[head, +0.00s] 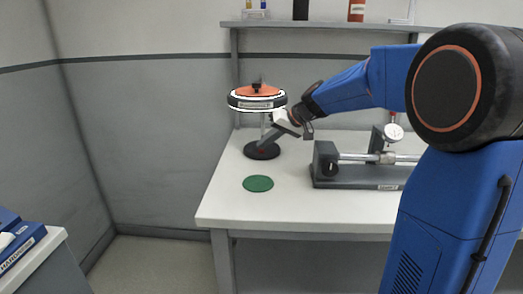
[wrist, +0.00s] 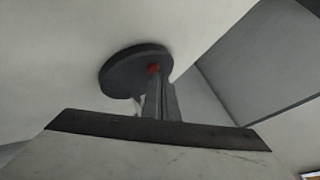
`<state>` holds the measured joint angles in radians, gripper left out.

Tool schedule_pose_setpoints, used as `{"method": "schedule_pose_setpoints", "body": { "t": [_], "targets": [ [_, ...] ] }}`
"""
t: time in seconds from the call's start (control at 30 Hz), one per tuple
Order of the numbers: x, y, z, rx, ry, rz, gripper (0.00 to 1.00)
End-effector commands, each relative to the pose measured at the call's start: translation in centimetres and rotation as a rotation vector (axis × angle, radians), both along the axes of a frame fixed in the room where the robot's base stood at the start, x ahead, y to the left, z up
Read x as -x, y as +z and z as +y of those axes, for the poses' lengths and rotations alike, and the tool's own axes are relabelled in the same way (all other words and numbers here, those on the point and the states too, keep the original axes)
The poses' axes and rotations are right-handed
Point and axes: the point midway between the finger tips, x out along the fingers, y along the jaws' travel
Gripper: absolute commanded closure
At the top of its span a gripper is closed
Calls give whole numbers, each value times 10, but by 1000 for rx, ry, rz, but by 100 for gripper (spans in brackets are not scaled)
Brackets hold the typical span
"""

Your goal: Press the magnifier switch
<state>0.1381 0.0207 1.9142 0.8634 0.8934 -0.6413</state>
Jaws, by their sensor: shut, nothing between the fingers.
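The magnifier (head: 257,102) stands on the bench's back left, with an orange-topped round head with a white and black rim, a thin post and a round black base (head: 262,151). In the wrist view the dark base (wrist: 122,74) shows with a small red switch (wrist: 153,68) on it. My gripper (head: 262,143) reaches in from the right below the magnifier head, its shut, empty fingers pointing down at the base. In the wrist view the fingertips (wrist: 157,80) end close by the red switch; I cannot tell whether they touch it.
A green disc (head: 258,184) lies on the white bench (head: 225,205) in front of the magnifier. A grey bench device with a metal rod (head: 360,175) stands to the right. A shelf (head: 290,24) with bottles runs above. A blue box (head: 18,245) sits at lower left.

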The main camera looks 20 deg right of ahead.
Motion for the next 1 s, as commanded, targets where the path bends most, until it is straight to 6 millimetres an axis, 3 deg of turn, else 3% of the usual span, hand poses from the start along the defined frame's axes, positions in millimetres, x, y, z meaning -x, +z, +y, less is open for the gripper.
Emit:
{"method": "schedule_pose_setpoints", "body": {
  "t": [0.6, 1.0],
  "targets": [
    [0, -3, 0, 0, 1, 1, 100],
    [0, 13, 0, 1, 0, -1, 100]
  ]
}}
